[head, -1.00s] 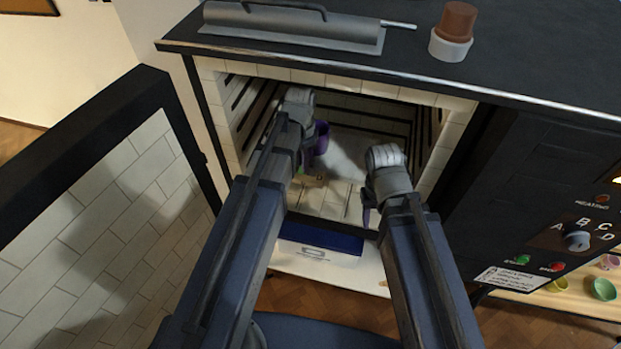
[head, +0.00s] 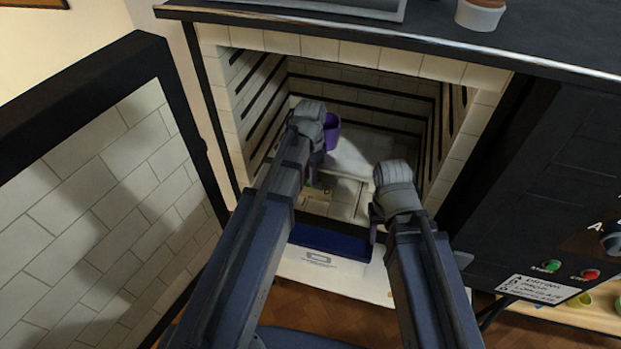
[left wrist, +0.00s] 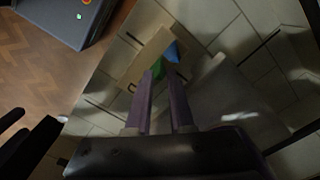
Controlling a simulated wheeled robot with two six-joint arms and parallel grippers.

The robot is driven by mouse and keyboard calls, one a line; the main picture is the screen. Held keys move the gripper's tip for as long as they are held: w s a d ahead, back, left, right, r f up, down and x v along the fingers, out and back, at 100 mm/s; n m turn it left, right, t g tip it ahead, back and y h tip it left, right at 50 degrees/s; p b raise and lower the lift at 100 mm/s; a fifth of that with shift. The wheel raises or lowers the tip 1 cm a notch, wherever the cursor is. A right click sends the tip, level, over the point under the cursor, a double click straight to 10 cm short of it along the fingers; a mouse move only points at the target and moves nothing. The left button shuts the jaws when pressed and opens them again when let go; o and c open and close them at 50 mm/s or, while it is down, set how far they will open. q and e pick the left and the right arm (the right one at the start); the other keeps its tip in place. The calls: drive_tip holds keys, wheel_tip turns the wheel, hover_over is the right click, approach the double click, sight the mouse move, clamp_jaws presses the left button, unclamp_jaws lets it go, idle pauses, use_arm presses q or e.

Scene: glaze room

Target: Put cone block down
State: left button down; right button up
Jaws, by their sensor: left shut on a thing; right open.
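The cone block (left wrist: 140,66) is a tan slab with a green and a blue cone on it. In the left wrist view it sits at the tips of my left gripper (left wrist: 161,74), which is shut on it. In the head view my left gripper (head: 313,172) reaches into the open kiln (head: 345,40), and the block (head: 319,190) shows small and partly hidden below it, near the kiln floor. I cannot tell whether it touches the floor. My right gripper (head: 376,224) is open and empty at the right of the kiln mouth.
The kiln door (head: 100,190) stands open at the left. The control panel (head: 560,230) is at the right. The kiln's right side looks clear.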

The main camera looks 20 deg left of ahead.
use_arm(q)
drive_tip(key=shift+f, duration=0.1)
drive_tip(key=c, duration=1.1)
unclamp_jaws()
drive_tip(key=shift+r, duration=0.25)
wheel_tip(320, 180, up, 12)
drive_tip(key=p, duration=1.2)
drive_tip(key=s+d+n, duration=0.2)
drive_tip(key=s+d, duration=0.1)
drive_tip(key=s, duration=0.1)
drive_tip(key=s+d+n, duration=0.1)
drive_tip(key=s+d, duration=0.3)
drive_tip(key=s, duration=0.1)
drive_tip(key=s+d+n+y, duration=0.1)
drive_tip(key=s+d+n, duration=0.1)
drive_tip(key=s, duration=0.3)
drive_tip(key=shift+s+d+n, duration=0.15)
drive_tip(key=shift+d+n, duration=0.15)
drive_tip(key=shift+d, duration=0.45)
